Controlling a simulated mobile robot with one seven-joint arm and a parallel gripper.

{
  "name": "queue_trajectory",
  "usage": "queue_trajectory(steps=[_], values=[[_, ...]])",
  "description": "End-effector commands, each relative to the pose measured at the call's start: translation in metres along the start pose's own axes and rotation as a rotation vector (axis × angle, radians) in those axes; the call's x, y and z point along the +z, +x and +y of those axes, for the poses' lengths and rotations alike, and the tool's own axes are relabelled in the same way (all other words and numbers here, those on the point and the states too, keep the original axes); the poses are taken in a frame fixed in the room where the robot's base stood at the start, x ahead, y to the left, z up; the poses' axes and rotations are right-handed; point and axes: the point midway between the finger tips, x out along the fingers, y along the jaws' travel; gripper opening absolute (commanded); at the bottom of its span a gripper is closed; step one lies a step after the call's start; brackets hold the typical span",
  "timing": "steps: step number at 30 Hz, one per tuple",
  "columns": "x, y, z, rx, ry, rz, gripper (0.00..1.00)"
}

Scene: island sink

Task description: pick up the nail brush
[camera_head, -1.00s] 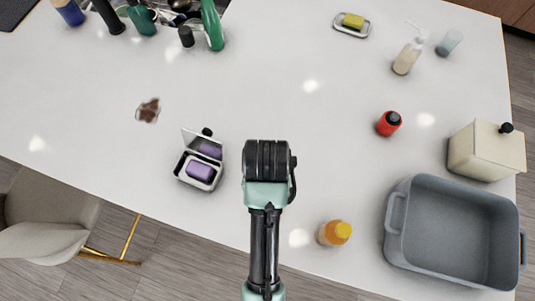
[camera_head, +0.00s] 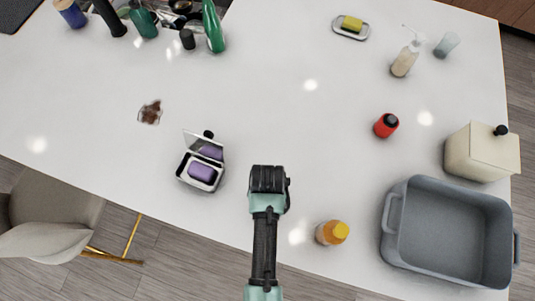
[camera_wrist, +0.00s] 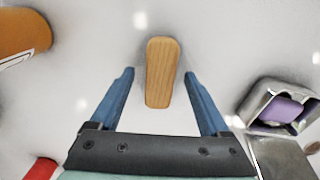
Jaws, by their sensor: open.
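The nail brush (camera_wrist: 161,72) shows in the wrist view as a long wooden block with rounded ends, lying on the white counter. My gripper (camera_wrist: 159,74) is open, with one blue finger on each side of the brush and a gap on both sides. The fingers look to be above the brush; I cannot tell the exact height. In the head view my gripper (camera_head: 268,182) is seen from above, its fingers hidden under the wrist, and the brush is hidden there too.
Near the gripper are an open metal case with a purple block (camera_head: 202,172) and an orange bottle (camera_head: 332,233). A red bottle (camera_head: 386,125), a grey tub (camera_head: 387,240) and a cream box (camera_head: 482,155) stand to the right. The counter's middle is clear.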

Motion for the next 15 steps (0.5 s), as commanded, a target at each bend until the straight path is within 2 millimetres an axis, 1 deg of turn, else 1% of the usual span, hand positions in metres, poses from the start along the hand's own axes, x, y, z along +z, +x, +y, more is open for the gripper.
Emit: queue_trajectory(steps=[4,5,6,11,15], values=[[-0.0003,-0.0001,0.0,0.0,0.0,0.001,0.8],[-0.0003,-0.0002,0.0,0.0,0.0,0.001,0.78],[-0.0004,-0.0002,0.0,0.0,0.0,0.001,0.71],[-0.0004,-0.0004,0.0,0.0,0.0,0.001,0.42],[-0.0004,-0.0005,0.0,0.0,0.0,0.001,0.17]])
